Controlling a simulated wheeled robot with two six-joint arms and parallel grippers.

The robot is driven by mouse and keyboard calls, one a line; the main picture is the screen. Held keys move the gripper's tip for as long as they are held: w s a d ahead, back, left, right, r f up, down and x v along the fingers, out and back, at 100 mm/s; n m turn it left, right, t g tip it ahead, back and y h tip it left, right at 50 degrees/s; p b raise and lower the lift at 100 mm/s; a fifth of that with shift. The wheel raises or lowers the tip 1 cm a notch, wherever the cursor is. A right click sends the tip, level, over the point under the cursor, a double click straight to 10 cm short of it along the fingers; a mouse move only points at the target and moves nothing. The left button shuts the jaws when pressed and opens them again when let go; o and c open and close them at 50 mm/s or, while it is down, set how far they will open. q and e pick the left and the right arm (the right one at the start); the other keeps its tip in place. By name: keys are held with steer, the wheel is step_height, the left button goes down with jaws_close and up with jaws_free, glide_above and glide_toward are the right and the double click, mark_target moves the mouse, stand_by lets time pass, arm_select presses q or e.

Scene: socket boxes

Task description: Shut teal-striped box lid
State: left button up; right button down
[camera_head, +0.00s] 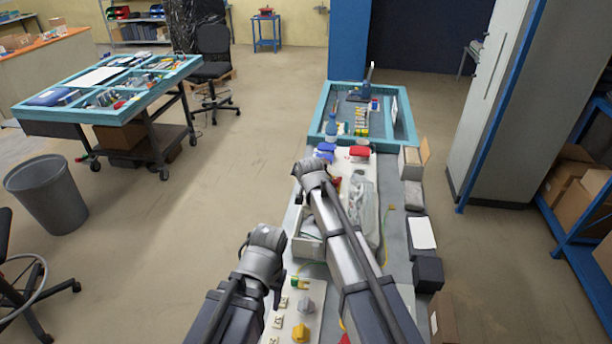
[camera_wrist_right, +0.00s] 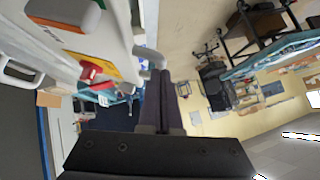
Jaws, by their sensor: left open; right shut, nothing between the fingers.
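I cannot make out a teal-striped box or its lid for certain in either view. In the head view a white panel (camera_head: 339,163) on the bench carries a blue part (camera_head: 325,150) and a red part (camera_head: 360,153) at its far end. My left gripper (camera_head: 276,292) points down near the bench's left front edge and is open, with nothing seen in it. My right arm reaches over the middle of the bench and hides part of it. In the right wrist view, my right gripper (camera_wrist_right: 163,78) is shut and empty, near a grey rounded part (camera_wrist_right: 150,57) beside a white casing (camera_wrist_right: 110,40).
Yellow and grey knobs (camera_head: 300,332) sit at the bench's near end. A teal-framed tray (camera_head: 408,125) holds tools at the far end. A black box (camera_head: 428,273) and an open carton (camera_head: 412,163) line the right side.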

arm_select(q)
step_height(320, 180, down, 15)
steer(key=b, duration=1.4)
steer(key=shift+f+b, duration=0.15)
steer(key=shift+b, duration=0.2)
steer(key=shift+f+b, duration=0.75)
steer(key=shift+b, duration=0.05)
steer(key=shift+s+f, duration=0.1)
steer(key=shift+s, duration=0.05)
arm_select(e)
steer(key=a+f+h, duration=0.1)
steer(key=a+f, duration=0.2)
steer(key=f, duration=0.6)
steer(key=w+a+f+n+h, duration=0.1)
steer(key=a+f, duration=0.2)
steer(key=f, duration=0.5)
steer(key=shift+w+a+f+g, duration=0.2)
steer(key=shift+a+f+g, duration=0.2)
steer(key=shift+s, duration=0.1)
